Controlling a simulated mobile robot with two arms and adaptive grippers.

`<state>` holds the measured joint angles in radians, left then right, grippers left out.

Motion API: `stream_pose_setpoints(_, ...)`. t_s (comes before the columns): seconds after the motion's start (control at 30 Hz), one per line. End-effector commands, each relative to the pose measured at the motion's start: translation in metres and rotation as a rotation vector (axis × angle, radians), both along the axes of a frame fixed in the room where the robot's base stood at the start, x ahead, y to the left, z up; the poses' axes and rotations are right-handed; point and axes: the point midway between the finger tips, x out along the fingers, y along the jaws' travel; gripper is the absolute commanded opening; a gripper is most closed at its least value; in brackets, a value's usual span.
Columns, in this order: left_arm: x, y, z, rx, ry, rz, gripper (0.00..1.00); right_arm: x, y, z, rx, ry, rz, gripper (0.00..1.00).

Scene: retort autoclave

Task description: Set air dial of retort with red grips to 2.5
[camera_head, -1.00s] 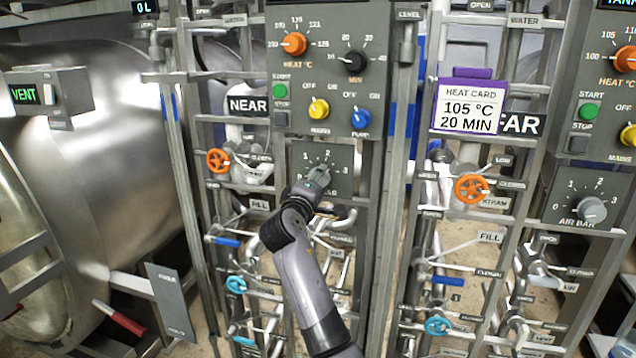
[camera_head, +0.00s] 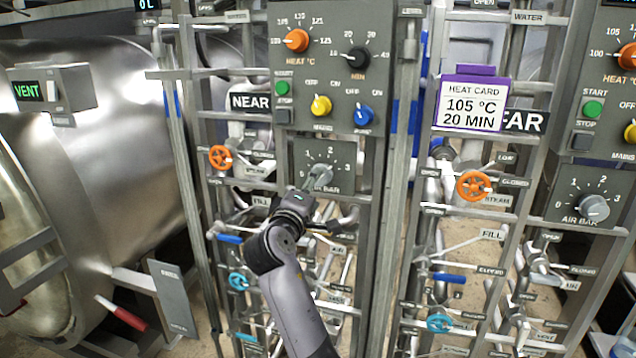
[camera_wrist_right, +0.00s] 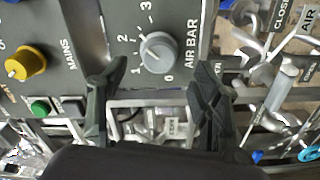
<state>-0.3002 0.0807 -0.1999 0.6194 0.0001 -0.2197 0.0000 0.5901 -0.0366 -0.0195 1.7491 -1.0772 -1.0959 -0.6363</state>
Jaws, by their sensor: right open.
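The grey air dial (camera_head: 320,175) sits on the lower plate of the NEAR panel, marked AIR BAR. It also shows in the right wrist view (camera_wrist_right: 158,52), its scale rotated; I cannot read its setting surely. My right gripper (camera_head: 310,190) is just below the dial. In the right wrist view, its dark fingers (camera_wrist_right: 155,90) are open and apart, with nothing between them and the dial beyond their tips. A red grip (camera_head: 122,314) shows at the lower left, by the big steel retort (camera_head: 120,130). My left gripper is not in view.
A second air dial (camera_head: 594,208) is on the FAR panel at the right. Above the near dial are a yellow knob (camera_head: 320,105) and a blue knob (camera_head: 363,115). An orange valve wheel (camera_head: 220,157) and pipes flank the near plate. A heat card (camera_head: 473,104) hangs between panels.

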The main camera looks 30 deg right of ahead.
Motion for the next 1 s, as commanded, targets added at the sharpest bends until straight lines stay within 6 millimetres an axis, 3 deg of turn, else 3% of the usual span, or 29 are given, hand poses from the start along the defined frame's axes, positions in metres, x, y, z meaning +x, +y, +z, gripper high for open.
stream_pose_setpoints(0.1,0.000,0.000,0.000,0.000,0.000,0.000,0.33,-0.016,0.019,-0.001,0.003,0.000,0.001,0.59)
stream_pose_setpoints(0.3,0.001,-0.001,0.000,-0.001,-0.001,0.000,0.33,-0.031,0.037,-0.001,0.001,0.001,0.001,0.59)
stream_pose_setpoints(0.9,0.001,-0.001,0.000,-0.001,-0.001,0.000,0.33,-0.034,0.040,-0.001,0.001,0.001,0.000,0.59)
stream_pose_setpoints(1.0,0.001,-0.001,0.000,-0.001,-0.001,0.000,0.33,-0.028,0.043,-0.012,0.004,0.017,0.017,0.59)
